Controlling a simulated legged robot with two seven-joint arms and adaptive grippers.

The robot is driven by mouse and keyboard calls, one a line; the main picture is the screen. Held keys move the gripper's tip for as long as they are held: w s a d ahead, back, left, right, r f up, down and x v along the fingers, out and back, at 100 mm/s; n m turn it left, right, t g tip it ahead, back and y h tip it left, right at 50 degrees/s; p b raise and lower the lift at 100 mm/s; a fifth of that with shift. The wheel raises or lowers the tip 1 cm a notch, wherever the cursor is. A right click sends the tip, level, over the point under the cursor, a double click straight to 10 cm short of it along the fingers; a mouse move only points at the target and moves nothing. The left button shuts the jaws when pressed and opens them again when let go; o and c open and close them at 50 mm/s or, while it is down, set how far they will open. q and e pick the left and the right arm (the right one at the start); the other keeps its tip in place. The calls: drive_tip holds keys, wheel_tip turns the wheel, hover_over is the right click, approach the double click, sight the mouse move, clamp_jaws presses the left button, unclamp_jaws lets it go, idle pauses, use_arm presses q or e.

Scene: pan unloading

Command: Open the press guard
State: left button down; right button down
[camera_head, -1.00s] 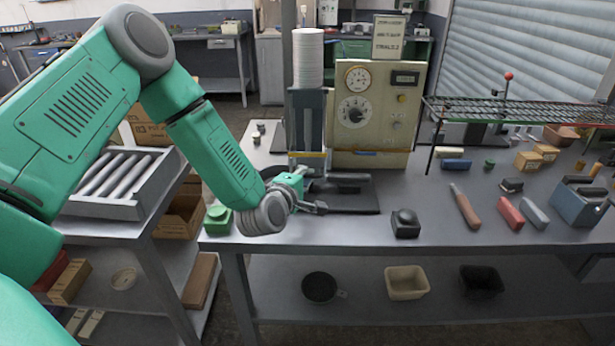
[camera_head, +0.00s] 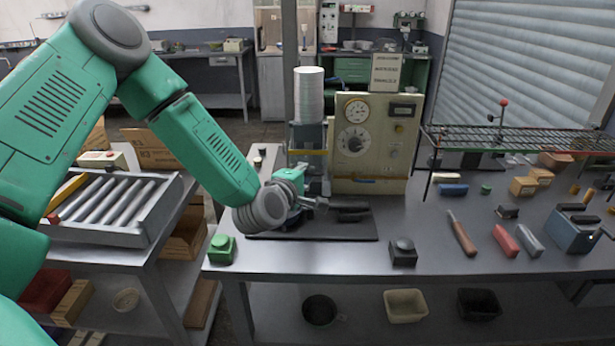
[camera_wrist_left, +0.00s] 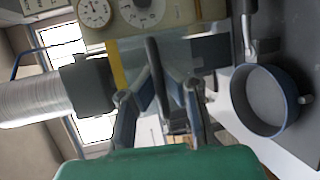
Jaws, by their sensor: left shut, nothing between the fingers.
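The press (camera_head: 308,94) stands at the back of the bench, a white cylinder above a grey head, beside a cream control panel (camera_head: 343,165). Its guard shows as a yellow strip (camera_head: 308,152) across the front, well above the foot of the panel; the strip also shows in the wrist view (camera_wrist_left: 118,66). My left gripper (camera_head: 320,204) is at the press front, just below the strip, shut with nothing held. In the wrist view its fingers (camera_wrist_left: 160,102) are beside a dark upright bar (camera_wrist_left: 155,75); contact is unclear. My right gripper is out of view.
A green button box (camera_head: 222,249) and a dark box (camera_head: 403,252) sit near the bench's front edge. A wire rack (camera_head: 510,140) and several tools are on the right. A roller tray (camera_head: 105,205) is at left. Open bench lies in front of the press.

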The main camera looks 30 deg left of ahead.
use_arm(q)
drive_tip(key=c, duration=1.6)
unclamp_jaws()
drive_tip(key=shift+s+d, duration=0.1)
drive_tip(key=shift+d, duration=0.1)
drive_tip(key=shift+c, duration=0.2)
drive_tip(key=shift+s, duration=0.1)
drive_tip(key=v, duration=1.2)
drive_tip(key=shift+a, duration=0.1)
